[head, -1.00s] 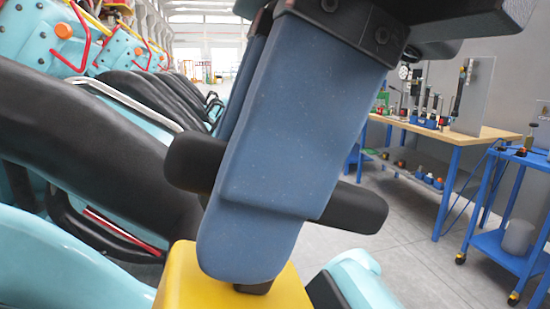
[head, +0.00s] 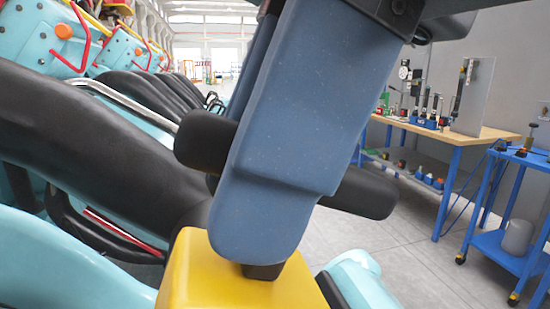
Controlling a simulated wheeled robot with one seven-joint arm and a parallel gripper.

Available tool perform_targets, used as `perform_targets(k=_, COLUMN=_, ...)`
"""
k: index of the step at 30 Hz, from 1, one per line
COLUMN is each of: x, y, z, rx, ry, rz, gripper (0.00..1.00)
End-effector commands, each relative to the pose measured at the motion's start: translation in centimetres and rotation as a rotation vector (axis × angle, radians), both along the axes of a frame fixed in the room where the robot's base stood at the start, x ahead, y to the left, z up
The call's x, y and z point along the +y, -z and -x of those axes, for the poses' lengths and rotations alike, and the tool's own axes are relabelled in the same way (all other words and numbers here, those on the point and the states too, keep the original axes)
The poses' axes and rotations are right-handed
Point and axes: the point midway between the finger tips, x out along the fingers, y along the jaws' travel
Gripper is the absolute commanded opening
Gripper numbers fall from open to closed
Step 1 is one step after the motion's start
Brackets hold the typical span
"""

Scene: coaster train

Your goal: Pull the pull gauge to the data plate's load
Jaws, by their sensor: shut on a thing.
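My gripper (head: 262,215) fills the middle of the head view, its blue fingers pointing down. It is shut on the black crossbar handle (head: 367,192) of the pull gauge, whose ends stick out on both sides of the fingers. Below the fingertips is the yellow body of the pull gauge (head: 205,275), cut off by the bottom edge. A short dark stem (head: 265,271) shows between fingertips and yellow body. No gauge reading is visible. I cannot make out the data plate in this view.
Turquoise coaster cars with black seats and restraints (head: 90,140) fill the left side. At right stand a wooden-topped workbench (head: 470,140) with tools and a blue cart (head: 500,245). Grey floor (head: 400,250) lies clear between.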

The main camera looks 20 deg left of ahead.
Motion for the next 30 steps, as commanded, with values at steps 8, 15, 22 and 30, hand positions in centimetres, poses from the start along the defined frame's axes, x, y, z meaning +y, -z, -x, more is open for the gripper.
perform_targets(k=8, x=-0.9, y=-2.7, z=-0.8, rx=-0.002, ry=0.003, rz=0.0, gripper=0.0)
perform_targets(k=15, x=-0.9, y=-2.7, z=-0.8, rx=-0.003, ry=0.005, rz=-0.002, gripper=0.29)
perform_targets(k=22, x=-0.9, y=-2.6, z=-0.7, rx=-0.002, ry=0.003, rz=-0.002, gripper=0.45)
perform_targets(k=30, x=-1.1, y=-3.1, z=-0.9, rx=-0.003, ry=0.003, rz=-0.001, gripper=0.45)
